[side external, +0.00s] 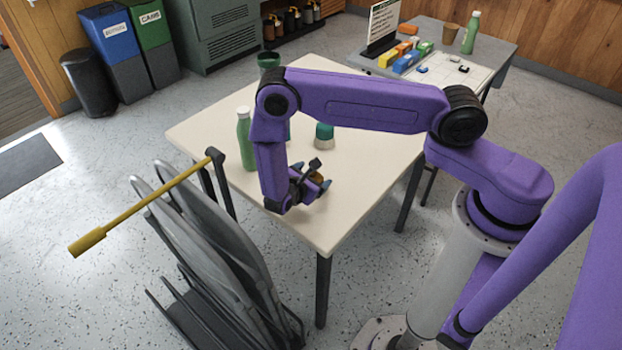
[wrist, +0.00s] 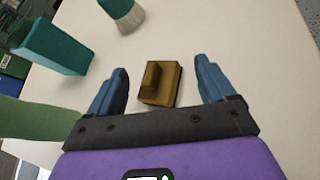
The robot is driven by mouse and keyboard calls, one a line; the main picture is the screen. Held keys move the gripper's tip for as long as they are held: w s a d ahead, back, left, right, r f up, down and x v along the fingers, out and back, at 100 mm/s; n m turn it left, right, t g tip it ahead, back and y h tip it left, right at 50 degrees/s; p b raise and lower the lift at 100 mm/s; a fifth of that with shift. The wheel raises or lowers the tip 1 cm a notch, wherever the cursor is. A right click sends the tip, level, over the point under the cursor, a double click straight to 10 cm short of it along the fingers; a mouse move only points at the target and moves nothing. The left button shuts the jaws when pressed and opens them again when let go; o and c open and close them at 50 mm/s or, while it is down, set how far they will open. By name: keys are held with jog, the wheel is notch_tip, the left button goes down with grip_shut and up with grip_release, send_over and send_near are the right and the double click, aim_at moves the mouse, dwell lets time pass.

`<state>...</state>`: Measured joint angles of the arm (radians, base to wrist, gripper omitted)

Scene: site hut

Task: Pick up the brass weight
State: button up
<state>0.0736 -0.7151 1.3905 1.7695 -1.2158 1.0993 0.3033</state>
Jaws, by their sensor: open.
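The brass weight (wrist: 167,84) is a squat brown-gold block with a raised grip on top. In the wrist view it sits on the cream table between the two blue fingers of my gripper (wrist: 161,88), with a gap on each side. My gripper is open and does not touch it there. In the side view my gripper (side external: 318,184) is low over the near part of the table, and a small gold patch of the brass weight (side external: 317,176) shows by the fingers, mostly hidden.
A teal block (wrist: 50,47) is left of the weight in the wrist view. Folded chairs (side external: 205,240) stand against the table's near left side.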

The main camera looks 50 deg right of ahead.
jog(key=shift+x, duration=1.1)
jog(key=c, duration=1.3)
jog(key=shift+c, duration=0.5)
jog(key=shift+r, duration=0.2)
